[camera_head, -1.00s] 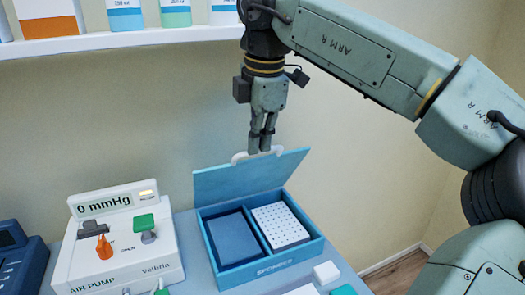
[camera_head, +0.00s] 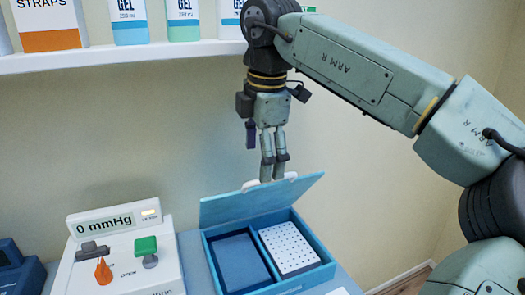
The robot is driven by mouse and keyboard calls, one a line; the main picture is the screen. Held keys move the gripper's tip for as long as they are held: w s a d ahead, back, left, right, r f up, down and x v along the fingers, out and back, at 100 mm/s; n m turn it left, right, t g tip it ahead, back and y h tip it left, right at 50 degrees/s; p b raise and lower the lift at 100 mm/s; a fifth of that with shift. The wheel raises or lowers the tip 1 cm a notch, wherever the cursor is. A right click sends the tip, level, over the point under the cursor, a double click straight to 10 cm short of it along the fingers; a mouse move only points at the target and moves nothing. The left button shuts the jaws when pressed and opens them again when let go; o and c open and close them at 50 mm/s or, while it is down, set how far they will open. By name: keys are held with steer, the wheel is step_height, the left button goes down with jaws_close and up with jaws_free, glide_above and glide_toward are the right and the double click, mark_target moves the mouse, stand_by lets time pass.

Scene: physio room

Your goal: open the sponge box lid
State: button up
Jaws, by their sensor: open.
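The blue sponge box (camera_head: 331,270) stands on the table with its lid (camera_head: 258,202) raised at the back. Its inside is exposed: a dark blue pad (camera_head: 242,262) lies in the left compartment and a white dotted block (camera_head: 287,248) in the right one. A white handle (camera_head: 250,184) sits on the lid's upper edge. My gripper (camera_head: 273,178) points down at this handle with its fingers apart. The fingertips overlap the handle in the picture; I cannot tell whether they touch it.
A white air pump (camera_head: 122,264) reading 0 mmHg stands left of the box. A dark blue device (camera_head: 18,268) is at the far left. A white shelf (camera_head: 120,58) with gel boxes (camera_head: 128,20) runs above. The wall right of the box is clear.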

steer(key=shift+c, duration=1.1)
steer(key=shift+d+r, duration=0.1)
steer(key=shift+d, duration=0.05)
steer(key=shift+c, duration=0.5)
